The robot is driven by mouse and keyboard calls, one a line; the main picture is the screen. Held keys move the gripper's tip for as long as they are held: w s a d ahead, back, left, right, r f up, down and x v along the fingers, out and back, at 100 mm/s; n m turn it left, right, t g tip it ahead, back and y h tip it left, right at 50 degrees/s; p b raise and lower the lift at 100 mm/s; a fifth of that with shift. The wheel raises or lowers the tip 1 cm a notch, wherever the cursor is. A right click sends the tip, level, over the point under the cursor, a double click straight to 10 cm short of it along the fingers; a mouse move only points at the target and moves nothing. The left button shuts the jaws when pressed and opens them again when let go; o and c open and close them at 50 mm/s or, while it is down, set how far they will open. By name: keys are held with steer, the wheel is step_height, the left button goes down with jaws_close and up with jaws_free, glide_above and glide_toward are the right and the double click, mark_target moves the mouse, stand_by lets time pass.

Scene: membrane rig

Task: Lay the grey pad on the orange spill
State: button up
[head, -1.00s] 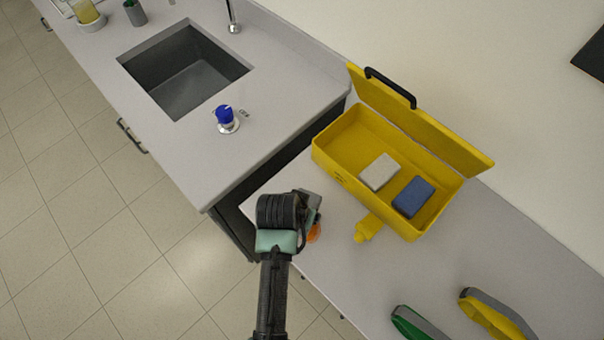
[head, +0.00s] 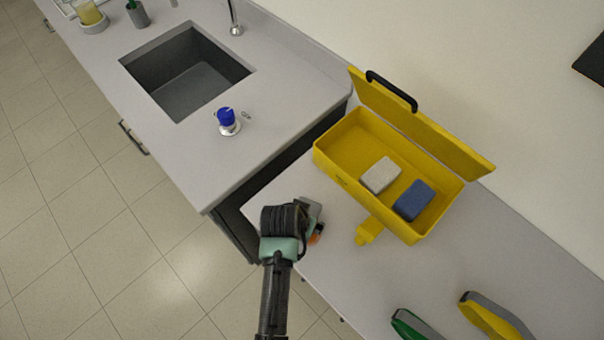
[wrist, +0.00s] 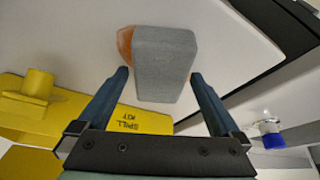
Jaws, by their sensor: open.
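The grey pad (wrist: 164,62) lies between my fingers in the wrist view, over part of the orange spill (wrist: 125,44). My gripper (wrist: 159,76) is open, with a fingertip close to each side of the pad and a small gap visible. In the head view my wrist hides most of this spot; a little of the orange spill (head: 316,235) shows beside it, near the worktop's edge.
An open yellow spill kit case (head: 335,160) holds a pale block (head: 380,175) and a blue block (head: 414,200). A small yellow bottle (head: 368,231) lies in front of it. Green and yellow tools (head: 495,315) are at lower right. A sink counter (head: 190,150) stands left, across a gap.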

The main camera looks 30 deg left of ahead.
steer(key=shift+r, duration=0.25)
steer(key=v, duration=1.1)
steer(key=shift+s+r, duration=0.15)
steer(key=shift+r, duration=0.25)
